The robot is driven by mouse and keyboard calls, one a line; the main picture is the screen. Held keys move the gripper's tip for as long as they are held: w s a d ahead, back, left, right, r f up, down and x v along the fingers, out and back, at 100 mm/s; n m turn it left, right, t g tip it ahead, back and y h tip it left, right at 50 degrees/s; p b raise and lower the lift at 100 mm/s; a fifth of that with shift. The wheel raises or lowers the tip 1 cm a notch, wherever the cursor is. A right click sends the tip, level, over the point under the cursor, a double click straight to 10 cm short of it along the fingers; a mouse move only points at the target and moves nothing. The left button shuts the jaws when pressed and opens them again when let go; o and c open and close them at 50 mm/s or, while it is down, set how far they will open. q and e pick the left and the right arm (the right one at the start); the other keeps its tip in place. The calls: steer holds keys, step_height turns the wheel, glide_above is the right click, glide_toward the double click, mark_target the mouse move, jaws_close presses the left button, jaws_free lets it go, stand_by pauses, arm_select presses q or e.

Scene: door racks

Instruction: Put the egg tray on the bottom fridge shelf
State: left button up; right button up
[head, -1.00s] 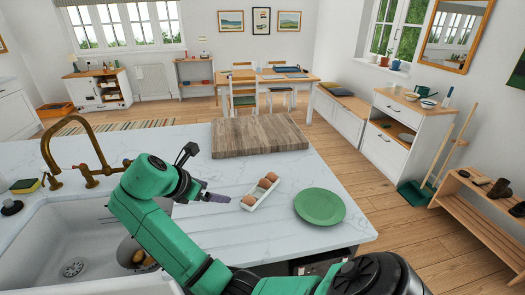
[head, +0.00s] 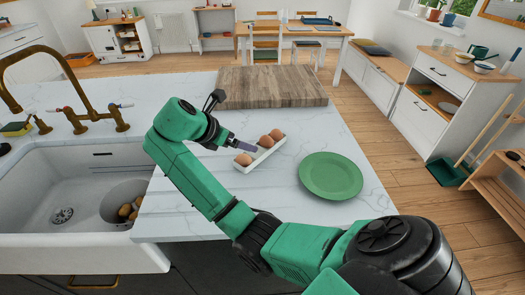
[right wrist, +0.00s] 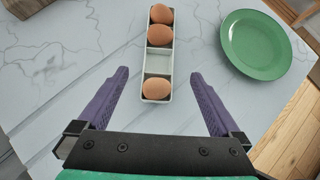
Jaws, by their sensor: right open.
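The egg tray (head: 260,154) is a narrow white tray on the marble counter, holding brown eggs; it also shows in the right wrist view (right wrist: 159,62). There, two eggs sit at its far end, one at its near end, and a slot between them is empty. My right gripper (head: 232,146) is at the tray's near left end in the head view. In the right wrist view its purple fingers (right wrist: 158,84) are spread wide, one on each side of the near end, with nothing held. My left gripper is out of view. No fridge shelf shows.
A green plate (head: 330,175) lies right of the tray. A wooden board (head: 272,87) lies behind it. A sink (head: 60,190) with several brown round things in it and a brass faucet (head: 75,95) are at left. Bare counter lies between sink and tray.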

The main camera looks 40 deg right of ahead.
mark_target(261, 148)
steer(key=b+x, duration=0.1)
steer(key=x, duration=0.4)
steer(key=shift+s, duration=0.1)
steer(key=x, duration=0.3)
steer(key=p+x, duration=0.1)
steer(key=x, duration=0.3)
steer(key=shift+w+d+f, duration=0.2)
steer(key=shift+w, duration=0.05)
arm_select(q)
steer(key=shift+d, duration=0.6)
arm_select(e)
steer(key=shift+r, duration=0.1)
steer(key=c, duration=1.4)
